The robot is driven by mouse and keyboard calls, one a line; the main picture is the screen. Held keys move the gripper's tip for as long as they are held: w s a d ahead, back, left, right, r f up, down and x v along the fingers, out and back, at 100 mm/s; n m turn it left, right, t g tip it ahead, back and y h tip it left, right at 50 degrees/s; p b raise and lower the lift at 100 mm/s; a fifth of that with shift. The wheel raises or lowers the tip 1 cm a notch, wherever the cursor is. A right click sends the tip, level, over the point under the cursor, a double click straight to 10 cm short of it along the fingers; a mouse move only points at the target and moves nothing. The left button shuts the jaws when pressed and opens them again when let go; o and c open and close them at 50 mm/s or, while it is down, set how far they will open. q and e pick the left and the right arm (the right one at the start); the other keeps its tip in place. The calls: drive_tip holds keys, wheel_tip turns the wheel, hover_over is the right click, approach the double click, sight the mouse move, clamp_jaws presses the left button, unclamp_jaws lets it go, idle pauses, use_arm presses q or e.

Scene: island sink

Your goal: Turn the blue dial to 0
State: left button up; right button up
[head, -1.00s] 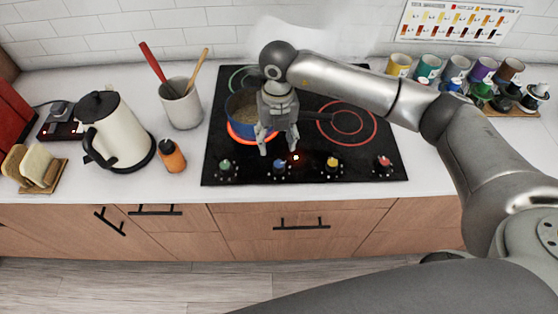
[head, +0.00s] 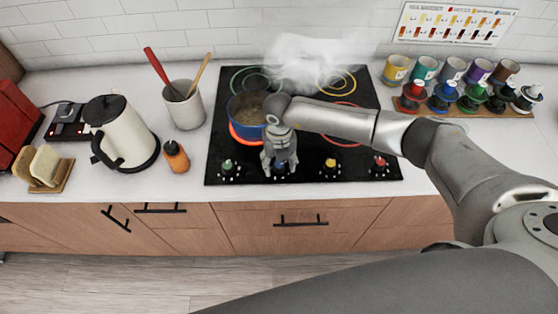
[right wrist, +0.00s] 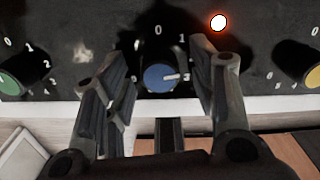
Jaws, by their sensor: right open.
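The blue dial (right wrist: 160,77) is on the black cooktop (head: 226,135), in its front row of dials. Its white mark points right, well clockwise of the printed 0; the number it meets is hidden by a finger. My right gripper (right wrist: 160,60) is open, with one finger on each side of the blue dial. I cannot tell whether either finger touches it. In the head view the right gripper (head: 280,171) is low over the cooktop's front edge and mostly covers the dial. My left gripper is not in view.
A blue pot (head: 245,107) sits on a glowing red burner just behind the gripper. The green dial (head: 229,167) is to the left; the yellow dial (head: 330,164) and red dial (head: 379,162) are to the right. A lit indicator (right wrist: 218,22) glows near the right finger.

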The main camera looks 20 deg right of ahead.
sight(279, 164)
drive_tip(key=c, duration=1)
drive_tip(key=shift+f+n+b, duration=0.1)
drive_tip(key=shift+n+b, duration=0.5)
drive_tip(key=shift+b, duration=0.3)
drive_tip(key=n+b, duration=1.2)
drive_tip(key=b, duration=0.3)
drive_tip(key=shift+f+b, duration=0.1)
drive_tip(key=shift+b, duration=0.25)
drive_tip(key=shift+r+n+b, duration=0.25)
drive_tip(key=shift+n+b, duration=1.15)
drive_tip(key=shift+b, duration=0.15)
drive_tip(key=o, duration=1)
wheel_tip(279, 164, up, 12)
